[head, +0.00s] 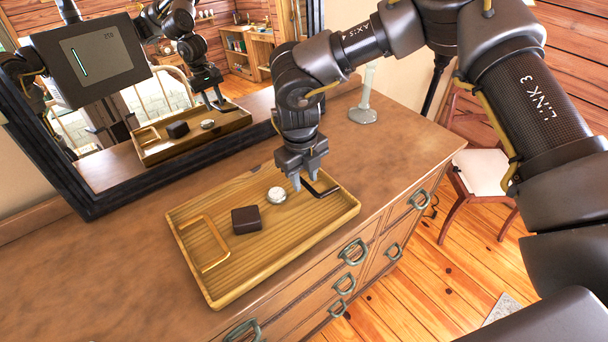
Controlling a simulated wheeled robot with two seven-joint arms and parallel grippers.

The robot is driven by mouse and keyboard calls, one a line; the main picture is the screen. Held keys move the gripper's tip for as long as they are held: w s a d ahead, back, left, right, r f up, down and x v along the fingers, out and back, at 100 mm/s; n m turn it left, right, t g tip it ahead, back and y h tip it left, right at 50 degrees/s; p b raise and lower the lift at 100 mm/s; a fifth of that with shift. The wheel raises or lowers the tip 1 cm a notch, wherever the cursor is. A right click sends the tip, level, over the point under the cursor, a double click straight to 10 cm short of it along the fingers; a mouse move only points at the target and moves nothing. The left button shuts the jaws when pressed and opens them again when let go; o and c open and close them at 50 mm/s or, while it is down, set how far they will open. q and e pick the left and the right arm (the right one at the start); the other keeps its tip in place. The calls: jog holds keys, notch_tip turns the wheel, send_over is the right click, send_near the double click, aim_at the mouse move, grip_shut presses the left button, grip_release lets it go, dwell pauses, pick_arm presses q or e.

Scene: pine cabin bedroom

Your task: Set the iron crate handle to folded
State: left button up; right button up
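A shallow wooden crate (270,267) lies on the dresser top. The dark iron handle (322,194) is at its right end, a thin bent bar partly hidden by my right gripper. My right gripper (305,184) points down over the crate's right part, its two fingertips apart at the handle's left portion. I cannot tell whether they touch the bar. A brass-coloured handle (208,262) is at the crate's left end. My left gripper is not in view.
A dark brown block (246,220) and a round pale-topped tin (277,195) sit in the crate. A glass vase (363,108) stands behind. A black-framed mirror (90,207) reflects the crate and my arm. The dresser top (130,285) is clear at left.

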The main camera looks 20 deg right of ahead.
grip_shut()
jog(key=shift+a+f+b, duration=0.1)
jog(key=shift+f+b, duration=0.25)
jog(key=shift+f, duration=0.05)
jog(key=shift+a+h, duration=0.1)
jog(key=shift+h, duration=0.5)
grip_release()
